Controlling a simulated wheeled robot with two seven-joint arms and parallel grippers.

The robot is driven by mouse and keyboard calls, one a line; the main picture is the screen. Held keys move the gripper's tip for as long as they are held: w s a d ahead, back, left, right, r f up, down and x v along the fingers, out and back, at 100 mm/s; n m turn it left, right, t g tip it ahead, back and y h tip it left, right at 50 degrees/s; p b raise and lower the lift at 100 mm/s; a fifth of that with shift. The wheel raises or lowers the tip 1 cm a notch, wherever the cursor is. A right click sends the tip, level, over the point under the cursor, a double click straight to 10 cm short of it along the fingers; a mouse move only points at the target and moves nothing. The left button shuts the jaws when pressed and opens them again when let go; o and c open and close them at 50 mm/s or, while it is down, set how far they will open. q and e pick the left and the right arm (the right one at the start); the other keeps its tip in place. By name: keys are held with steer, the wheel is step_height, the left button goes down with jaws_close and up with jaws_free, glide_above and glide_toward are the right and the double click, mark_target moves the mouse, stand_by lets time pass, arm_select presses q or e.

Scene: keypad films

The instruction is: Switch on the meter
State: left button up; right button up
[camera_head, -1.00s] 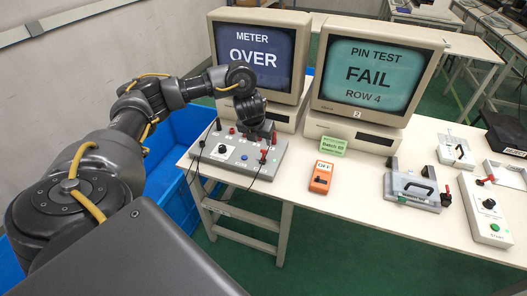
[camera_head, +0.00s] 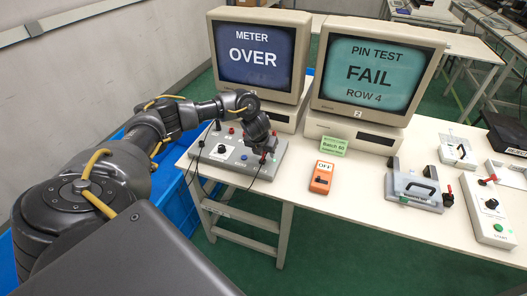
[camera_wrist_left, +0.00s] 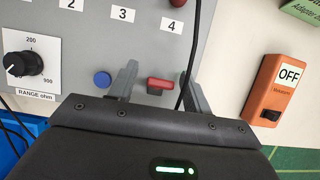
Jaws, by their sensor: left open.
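The grey control box (camera_head: 231,168) stands at the left end of the table. Its "RANGE ohm" knob (camera_wrist_left: 25,63), blue button (camera_wrist_left: 102,79) and red switch-like part (camera_wrist_left: 160,85) show in the wrist view. My left gripper (camera_head: 264,152) is low over the box's right part. In the wrist view it (camera_wrist_left: 160,78) is open, with the red part between its fingers; contact cannot be told. The orange device (camera_head: 321,178) lies to the right, apart from the gripper, and its label reads "OFF". It also shows in the wrist view (camera_wrist_left: 266,104). My right gripper is not in view.
The left monitor (camera_head: 262,58) reads "METER OVER"; the right monitor (camera_head: 370,75) reads "PIN TEST FAIL ROW 4". A green card (camera_head: 333,146), a clear fixture (camera_head: 415,190) and a white box (camera_head: 489,208) are farther right. A black cable (camera_wrist_left: 187,60) runs near the right finger.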

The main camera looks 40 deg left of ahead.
arm_select(q)
steer(key=c, duration=1)
steer(key=shift+w+r+g, duration=0.1)
steer(key=shift+w+g, duration=0.1)
steer(key=shift+g, duration=0.1)
steer(key=shift+w+a+f+g+h, duration=0.1)
steer(key=shift+w+f+g+h, duration=0.15)
steer(key=shift+g, duration=0.45)
steer(key=shift+s, duration=0.1)
steer(key=o, duration=1)
steer(key=shift+r, duration=0.1)
